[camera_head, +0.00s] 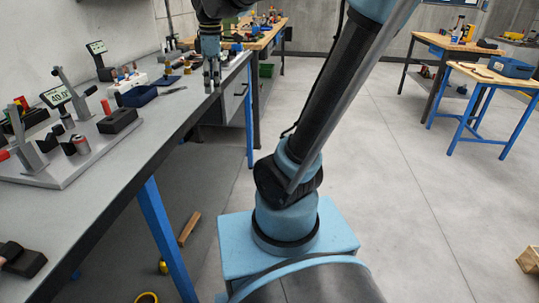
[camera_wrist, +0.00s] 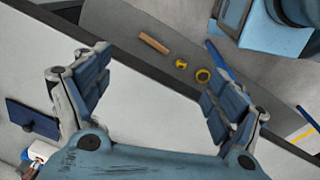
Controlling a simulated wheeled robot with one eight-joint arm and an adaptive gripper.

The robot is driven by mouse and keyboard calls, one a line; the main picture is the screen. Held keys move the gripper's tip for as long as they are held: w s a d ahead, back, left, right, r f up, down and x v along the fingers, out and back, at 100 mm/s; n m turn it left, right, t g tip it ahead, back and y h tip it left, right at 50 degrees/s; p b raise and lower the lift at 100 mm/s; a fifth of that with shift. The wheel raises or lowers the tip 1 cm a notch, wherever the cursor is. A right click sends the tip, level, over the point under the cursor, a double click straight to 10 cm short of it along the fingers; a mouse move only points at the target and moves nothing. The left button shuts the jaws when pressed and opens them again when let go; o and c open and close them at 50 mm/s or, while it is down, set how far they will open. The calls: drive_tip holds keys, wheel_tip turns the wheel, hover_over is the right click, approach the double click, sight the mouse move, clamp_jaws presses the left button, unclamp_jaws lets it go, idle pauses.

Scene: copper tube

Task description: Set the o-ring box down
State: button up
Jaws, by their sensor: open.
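My gripper (camera_head: 212,82) is over the right part of the grey bench, close to its front edge. In the wrist view its two fingers (camera_wrist: 155,100) are wide apart, with only bare bench top and bench edge between them. A small dark blue open box (camera_head: 138,97) sits on the bench to the left of my gripper, apart from it. It may be the o-ring box, but its contents are too small to tell. No box is held in the fingers.
The grey bench (camera_head: 125,165) carries a fixture plate (camera_head: 75,178) with clamps at left and a dark blue flat piece (camera_wrist: 30,118) near my gripper. A wood block (camera_head: 189,229) and yellow rolls (camera_wrist: 203,75) lie on the floor.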

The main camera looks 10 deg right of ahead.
drive_tip(key=s+d+f+m, duration=0.7)
drive_tip(key=s+f+m, duration=0.1)
drive_tip(key=f, duration=0.2)
drive_tip(key=s+d+f+m+t, duration=0.1)
drive_tip(key=s+d+f+m, duration=0.6)
drive_tip(key=f, duration=0.3)
drive_tip(key=shift+s+d+f+m, duration=0.2)
drive_tip(key=shift+s+d+m, duration=0.2)
drive_tip(key=shift+s+m, duration=0.3)
drive_tip(key=shift+w, duration=0.1)
